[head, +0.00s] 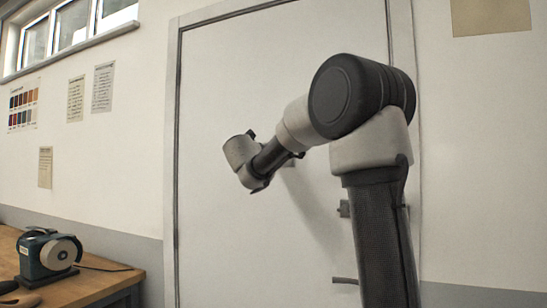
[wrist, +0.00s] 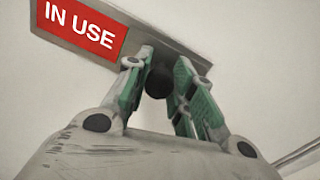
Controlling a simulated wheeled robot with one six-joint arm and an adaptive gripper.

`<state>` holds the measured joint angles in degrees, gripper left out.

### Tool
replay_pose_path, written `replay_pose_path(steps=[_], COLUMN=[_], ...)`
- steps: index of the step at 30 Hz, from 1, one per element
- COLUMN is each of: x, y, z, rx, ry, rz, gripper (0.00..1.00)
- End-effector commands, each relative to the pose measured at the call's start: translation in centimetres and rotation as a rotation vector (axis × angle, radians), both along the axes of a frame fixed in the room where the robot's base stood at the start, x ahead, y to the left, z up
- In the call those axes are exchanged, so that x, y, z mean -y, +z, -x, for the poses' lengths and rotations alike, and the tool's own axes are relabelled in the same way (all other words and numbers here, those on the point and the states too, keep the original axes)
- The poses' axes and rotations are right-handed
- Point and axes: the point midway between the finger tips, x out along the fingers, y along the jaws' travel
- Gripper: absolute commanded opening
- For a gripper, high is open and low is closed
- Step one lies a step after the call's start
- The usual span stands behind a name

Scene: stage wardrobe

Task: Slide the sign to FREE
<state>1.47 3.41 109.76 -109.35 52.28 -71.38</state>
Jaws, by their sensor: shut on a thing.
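The sign (wrist: 140,28) is a grey plate with a red panel reading IN USE (wrist: 82,28) on its left part, tilted in the wrist view. A dark round knob (wrist: 159,82) sits at the plate's lower edge, right of the red panel. My gripper (wrist: 160,72) has its green-padded fingers either side of the knob and is shut on it. No FREE lettering shows. In the head view my arm reaches to the pale door (head: 240,80), and my arm hides the fingers, the knob and most of the sign.
A door lever (head: 345,280) and a small lock fitting (head: 343,208) show beside my arm. A wooden bench (head: 95,285) with a green grinder (head: 48,253) stands at the lower left. Several papers hang on the left wall. The door's left side is clear.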

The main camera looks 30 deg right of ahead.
Motion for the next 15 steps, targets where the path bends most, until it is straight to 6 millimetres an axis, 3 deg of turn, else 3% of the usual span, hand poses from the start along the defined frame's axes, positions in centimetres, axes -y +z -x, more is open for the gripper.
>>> replay_pose_path(steps=[5,15], x=[-0.5,-5.6], y=[-0.1,-0.1], z=[-0.6,-7.2], rx=[0.000,0.000], ry=[0.001,0.003], rz=[0.000,0.000], gripper=[0.00,0.00])
